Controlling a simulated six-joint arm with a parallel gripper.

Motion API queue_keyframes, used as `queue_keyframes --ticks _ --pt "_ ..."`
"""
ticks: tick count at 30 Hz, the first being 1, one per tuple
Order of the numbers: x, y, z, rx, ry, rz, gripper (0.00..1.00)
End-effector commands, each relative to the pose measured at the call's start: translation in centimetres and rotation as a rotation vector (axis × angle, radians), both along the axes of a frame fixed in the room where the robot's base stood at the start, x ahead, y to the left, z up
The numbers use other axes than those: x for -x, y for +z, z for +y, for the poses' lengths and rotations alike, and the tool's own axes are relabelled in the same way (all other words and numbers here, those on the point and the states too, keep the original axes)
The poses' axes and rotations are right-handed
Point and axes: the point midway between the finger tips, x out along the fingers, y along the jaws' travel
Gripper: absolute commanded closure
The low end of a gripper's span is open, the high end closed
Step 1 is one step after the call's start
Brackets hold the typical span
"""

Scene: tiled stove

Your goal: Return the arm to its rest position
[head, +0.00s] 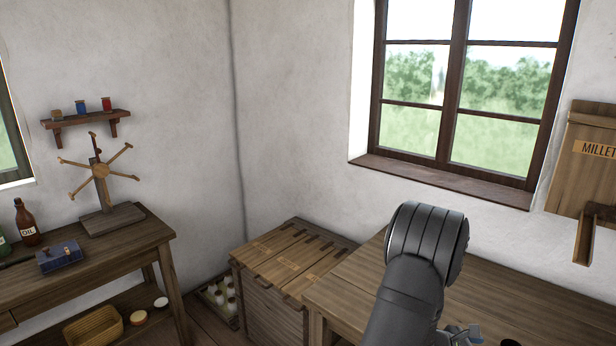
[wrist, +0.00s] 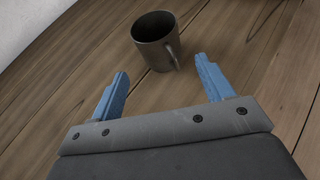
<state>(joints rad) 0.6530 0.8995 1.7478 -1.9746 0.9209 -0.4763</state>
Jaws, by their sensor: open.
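My gripper (wrist: 163,84) is open in the wrist view, with its two blue fingers apart and nothing between them. A dark grey mug (wrist: 152,48) stands upright on the wooden table (wrist: 230,35), just beyond the fingertips and apart from them, with its handle to the right. In the head view my dark arm rises in front of the table (head: 345,290) at the lower right. A small part of my gripper shows low beside it (head: 465,335), where the fingers are mostly hidden.
A slatted wooden chest (head: 285,262) stands left of the table. A window (head: 460,90) is behind the arm, and a millet dispenser (head: 590,165) hangs at the right. A side bench (head: 110,243) holds a spoked wooden stand (head: 100,175), a bottle (head: 27,225) and a blue box (head: 60,257).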

Motion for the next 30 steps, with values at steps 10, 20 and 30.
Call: queue_keyframes --ticks 10,20,30 --pt "0.2 -2.8 -6.6 -0.001 -0.003 0.000 0.27" --pt "1.3 2.2 -6.8 0.001 -0.003 0.000 0.27" --pt "7.2 5.6 -7.2 0.000 -0.003 -0.002 0.27"
